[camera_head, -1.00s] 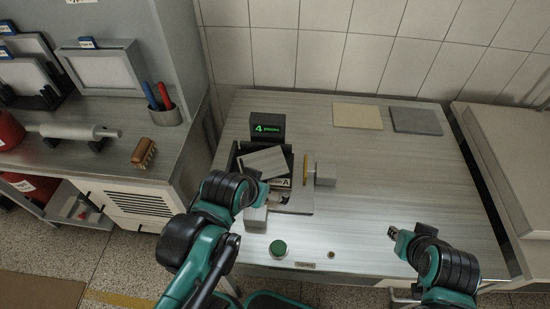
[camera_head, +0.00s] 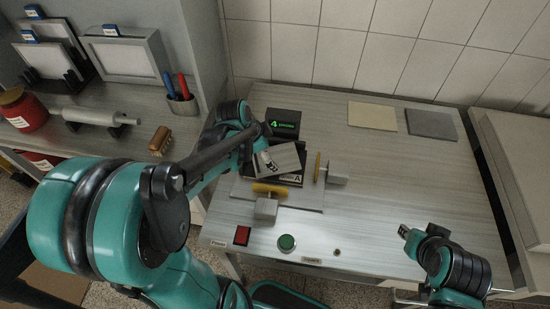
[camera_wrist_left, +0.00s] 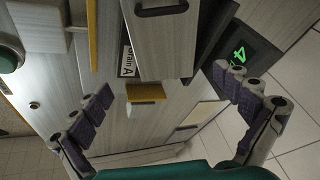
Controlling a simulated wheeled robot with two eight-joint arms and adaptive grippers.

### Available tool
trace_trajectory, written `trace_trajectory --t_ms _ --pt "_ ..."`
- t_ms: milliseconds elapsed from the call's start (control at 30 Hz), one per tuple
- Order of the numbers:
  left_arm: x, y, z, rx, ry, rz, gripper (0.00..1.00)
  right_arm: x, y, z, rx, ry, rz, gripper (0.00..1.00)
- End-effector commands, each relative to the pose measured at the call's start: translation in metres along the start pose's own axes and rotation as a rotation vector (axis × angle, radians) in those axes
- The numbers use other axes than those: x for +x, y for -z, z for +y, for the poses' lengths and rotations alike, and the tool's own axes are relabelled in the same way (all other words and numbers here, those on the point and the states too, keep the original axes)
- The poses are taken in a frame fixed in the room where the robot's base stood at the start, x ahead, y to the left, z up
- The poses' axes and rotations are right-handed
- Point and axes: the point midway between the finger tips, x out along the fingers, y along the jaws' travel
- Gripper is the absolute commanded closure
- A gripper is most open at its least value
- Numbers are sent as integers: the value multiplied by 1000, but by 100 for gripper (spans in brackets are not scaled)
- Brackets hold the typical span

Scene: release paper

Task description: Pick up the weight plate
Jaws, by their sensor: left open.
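A flat grey slab (camera_head: 289,158), which looks like the weight plate, lies tilted on the dark tray of the device on the table. In the left wrist view the slab (camera_wrist_left: 158,45) shows a black handle-like part on its face. My left gripper (camera_head: 267,160) is over the slab's left part and hides some of it. In the left wrist view my left gripper (camera_wrist_left: 168,100) is open, its padded fingers wide apart with nothing held. Contact with the slab cannot be told. My right gripper (camera_head: 406,232) is at the table's front right, apart from the device; its jaws are too small to read.
A display box (camera_head: 285,122) with green digits stands behind the slab. Yellow-edged guides stand at the front (camera_head: 268,190) and right (camera_head: 318,166). A red square (camera_head: 242,235) and green button (camera_head: 287,242) are near the front edge. The table's right half is mostly clear.

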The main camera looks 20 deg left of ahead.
Motion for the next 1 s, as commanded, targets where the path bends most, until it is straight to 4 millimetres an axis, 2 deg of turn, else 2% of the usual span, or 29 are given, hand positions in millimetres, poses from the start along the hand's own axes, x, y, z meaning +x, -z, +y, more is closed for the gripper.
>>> trace_trajectory --t_ms 67,200,567,800,1000 --pt "8 -4 -10 51 -15 7 0 -2 1 0 0 0 0 74" --pt "18 -8 -14 100 -29 15 0 -1 1 0 0 0 0 74" --pt "55 -11 -13 106 -30 15 0 11 -8 0 0 0 0 74" --pt "91 -15 -12 106 -29 15 0 25 -18 0 0 0 0 74" --pt "94 -14 -12 104 -29 15 0 24 -18 0 0 0 0 74"
